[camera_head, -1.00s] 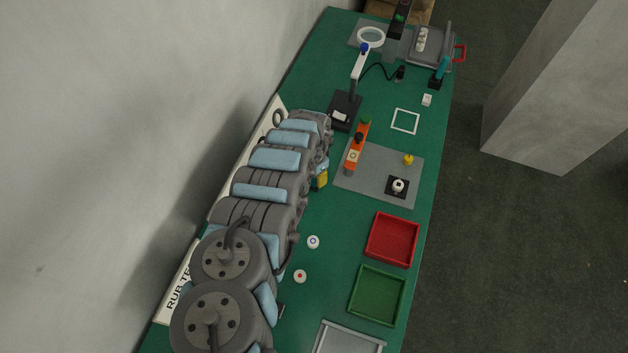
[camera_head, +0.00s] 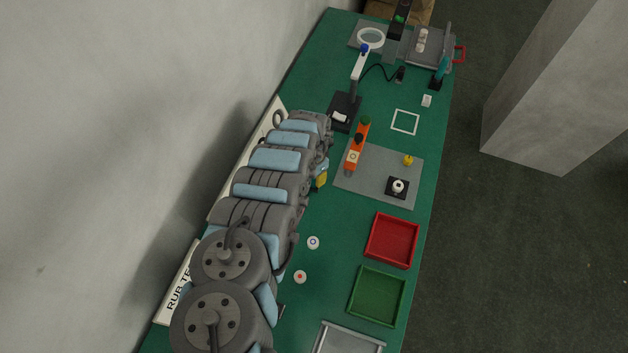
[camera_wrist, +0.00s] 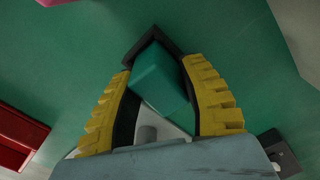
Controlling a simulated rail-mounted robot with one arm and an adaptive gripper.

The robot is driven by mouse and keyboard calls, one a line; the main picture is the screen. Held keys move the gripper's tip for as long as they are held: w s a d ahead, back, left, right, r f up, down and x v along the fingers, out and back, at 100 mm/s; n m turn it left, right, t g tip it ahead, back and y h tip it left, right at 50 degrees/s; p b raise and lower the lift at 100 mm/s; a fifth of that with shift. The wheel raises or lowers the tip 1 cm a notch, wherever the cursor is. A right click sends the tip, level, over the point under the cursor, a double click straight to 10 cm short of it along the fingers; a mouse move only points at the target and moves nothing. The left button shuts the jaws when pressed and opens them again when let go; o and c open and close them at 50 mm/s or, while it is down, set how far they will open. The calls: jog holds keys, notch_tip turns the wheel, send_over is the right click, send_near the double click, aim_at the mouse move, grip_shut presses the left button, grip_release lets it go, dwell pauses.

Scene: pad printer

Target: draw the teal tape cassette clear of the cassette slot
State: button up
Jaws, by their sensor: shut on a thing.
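In the wrist view, the teal tape cassette (camera_wrist: 158,76) is a small teal block between the yellow ribbed fingers of my gripper (camera_wrist: 172,92). The fingers are shut on it from both sides. In the head view, my gripper (camera_head: 320,180) shows only as a bit of yellow beside the arm; the held cassette and the slot are hidden there.
A grey mat (camera_head: 415,160) with a small black fixture (camera_head: 398,188) lies right of my gripper. The red tray (camera_head: 392,240) and green tray (camera_head: 378,296) stand nearer. An orange arm-like part (camera_head: 354,154) and a lamp stand (camera_head: 346,108) are close. A teal upright piece (camera_head: 441,68) stands at the far right.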

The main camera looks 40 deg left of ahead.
jog(key=shift+r+p, duration=0.75)
jog(key=shift+r, duration=0.2)
grip_shut()
jog(key=shift+r+p, duration=1.75)
jog(key=shift+r, duration=0.4)
